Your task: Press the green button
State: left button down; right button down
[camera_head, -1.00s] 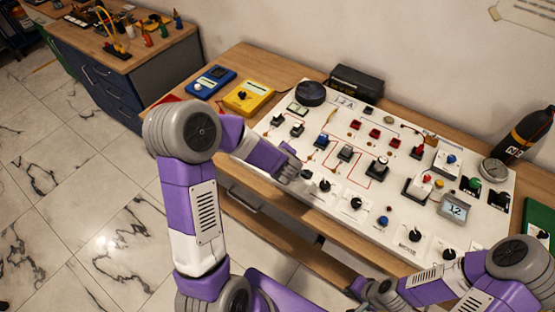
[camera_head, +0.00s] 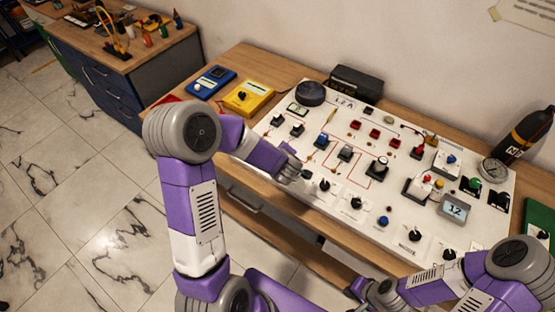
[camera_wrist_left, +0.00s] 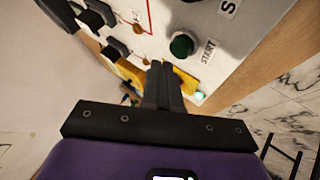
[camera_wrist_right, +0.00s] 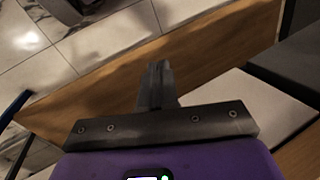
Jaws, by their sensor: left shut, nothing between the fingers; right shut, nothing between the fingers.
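In the head view my left gripper (camera_head: 300,174) is at the panel's front left, and the START button is hidden there by my arm. My right gripper (camera_wrist_right: 157,72) is shut and empty, low in front of the bench in the head view (camera_head: 356,287).
The white panel (camera_head: 335,208) carries several switches, knobs and red sockets. Another green round part (camera_head: 474,184) is at its right, near a gauge (camera_head: 494,170) and a black bottle (camera_head: 525,135). Yellow (camera_head: 248,97) and blue (camera_head: 211,81) meters lie left of the panel.

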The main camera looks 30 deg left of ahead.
pick_arm(q)
jog(key=shift+f, duration=0.1)
dwell(0.4)
jog(key=shift+f+b, duration=0.3)
jog(key=shift+f+b, duration=0.35)
jog(key=shift+f, duration=0.2)
dwell(0.7)
jog(key=shift+r, duration=0.15)
jog(key=shift+r+p, duration=0.8)
jog(key=shift+p, duration=0.15)
notch_tip(320, 180, up, 5)
jog(key=p, duration=0.5)
jog(key=shift+r, duration=0.1)
